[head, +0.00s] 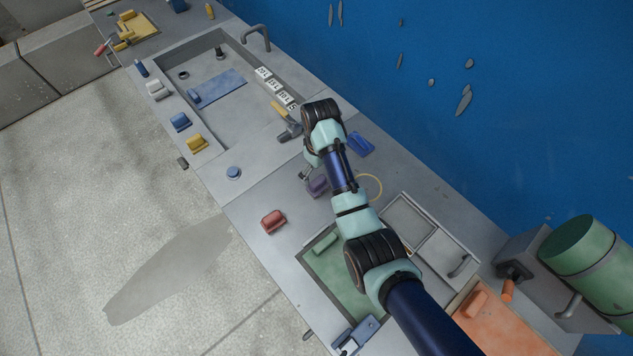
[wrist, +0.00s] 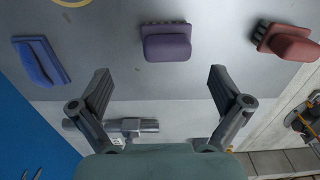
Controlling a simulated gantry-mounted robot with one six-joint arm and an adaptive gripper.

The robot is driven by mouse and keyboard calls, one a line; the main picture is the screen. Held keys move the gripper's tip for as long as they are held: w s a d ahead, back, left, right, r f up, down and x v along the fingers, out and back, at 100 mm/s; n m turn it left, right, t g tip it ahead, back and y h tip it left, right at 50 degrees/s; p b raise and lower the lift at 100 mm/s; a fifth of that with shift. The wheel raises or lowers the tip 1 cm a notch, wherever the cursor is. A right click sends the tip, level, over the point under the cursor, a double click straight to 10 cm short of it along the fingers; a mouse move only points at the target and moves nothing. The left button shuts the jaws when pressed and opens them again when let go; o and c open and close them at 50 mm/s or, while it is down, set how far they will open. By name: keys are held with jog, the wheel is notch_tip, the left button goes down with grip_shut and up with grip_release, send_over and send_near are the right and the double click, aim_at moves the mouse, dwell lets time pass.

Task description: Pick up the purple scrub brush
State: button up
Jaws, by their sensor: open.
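The purple scrub brush (wrist: 167,43) lies on the grey worktop, in the upper middle of the wrist view. Its bristles show along its upper edge there. In the head view the brush (head: 318,186) is partly hidden by my arm. My gripper (wrist: 160,82) is open and empty, with its two fingers wide apart. The brush appears beyond the fingertips, roughly centred between them and apart from both. In the head view my gripper is mostly hidden beneath my arm.
A blue brush (wrist: 40,62) lies to the left and a red brush (wrist: 290,42) to the right. A grey T-shaped tool (wrist: 135,126) lies below. A yellow ring (head: 369,187) and a tray with a green brush (head: 326,243) are nearby. The blue wall (head: 520,80) borders the worktop.

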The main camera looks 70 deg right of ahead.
aim_at(318, 185)
jog(key=shift+w+a+f, duration=0.1)
jog(key=shift+a+f, duration=0.1)
jog(key=shift+f, duration=0.9)
jog(key=f, duration=0.2)
jog(key=f+b, duration=0.1)
jog(key=f, duration=0.2)
jog(key=shift+a+f+b, duration=0.3)
jog(key=shift+a+b, duration=0.05)
jog(key=shift+b, duration=0.05)
jog(key=c, duration=1.3)
notch_tip(318, 185, up, 20)
jog(key=p, duration=1)
jog(key=shift+r, duration=0.1)
